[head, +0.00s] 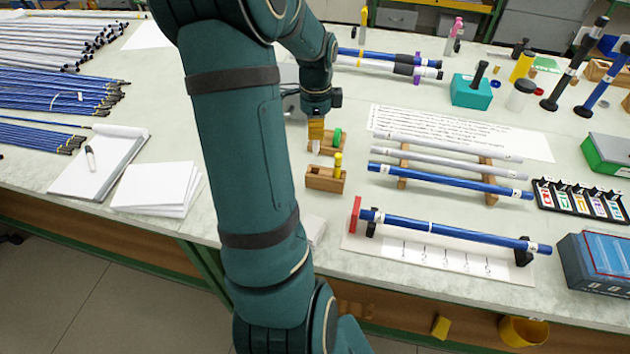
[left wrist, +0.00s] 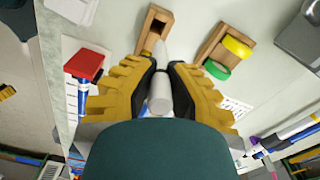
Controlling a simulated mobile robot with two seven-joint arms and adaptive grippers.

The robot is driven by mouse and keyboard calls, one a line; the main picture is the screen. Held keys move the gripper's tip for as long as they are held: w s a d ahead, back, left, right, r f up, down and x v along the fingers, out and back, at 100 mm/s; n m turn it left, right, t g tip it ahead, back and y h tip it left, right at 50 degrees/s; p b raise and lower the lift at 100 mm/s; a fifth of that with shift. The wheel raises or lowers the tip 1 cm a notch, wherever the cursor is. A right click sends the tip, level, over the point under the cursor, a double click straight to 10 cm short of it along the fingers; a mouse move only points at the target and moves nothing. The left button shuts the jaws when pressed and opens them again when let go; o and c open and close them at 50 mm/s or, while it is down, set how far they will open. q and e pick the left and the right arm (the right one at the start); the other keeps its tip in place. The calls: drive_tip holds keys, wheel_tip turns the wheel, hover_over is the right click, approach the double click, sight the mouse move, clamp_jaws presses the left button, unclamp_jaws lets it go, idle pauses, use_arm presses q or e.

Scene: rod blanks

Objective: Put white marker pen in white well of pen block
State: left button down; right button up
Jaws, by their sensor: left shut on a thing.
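My left gripper (head: 316,130) hangs over the wooden blocks. In the left wrist view (left wrist: 160,75) its yellow-padded fingers are closed on the white marker pen (left wrist: 159,95), whose narrow tip points toward the first wooden block (left wrist: 153,25). That front block (head: 322,181) has an open well, and a yellow upright piece shows at its right end in the head view. The second wooden block (left wrist: 212,45) holds a yellow ring and a green ring. Well colours cannot be told. My right gripper is not in view.
A blue rod (head: 455,230) lies on stands beside a red stop (head: 355,214), right of the blocks. More rods rest on a wooden rack (head: 490,190). A notepad (head: 95,165) and a paper stack (head: 155,190) lie left of my arm.

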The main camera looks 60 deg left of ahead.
sight(315, 152)
use_arm(q)
drive_tip(key=shift+s+f, duration=0.15)
drive_tip(key=shift+s, duration=0.05)
drive_tip(key=f, duration=0.2)
drive_tip(key=f+b, duration=0.1)
drive_tip(key=shift+d+f, duration=0.2)
drive_tip(key=shift+f, duration=0.2)
drive_tip(key=shift+f+b, duration=0.85)
drive_tip(key=shift+f, duration=1.85)
drive_tip(key=shift+f, duration=0.15)
drive_tip(key=c, duration=1.1)
unclamp_jaws()
wheel_tip(315, 152, up, 12)
drive_tip(key=p, duration=0.3)
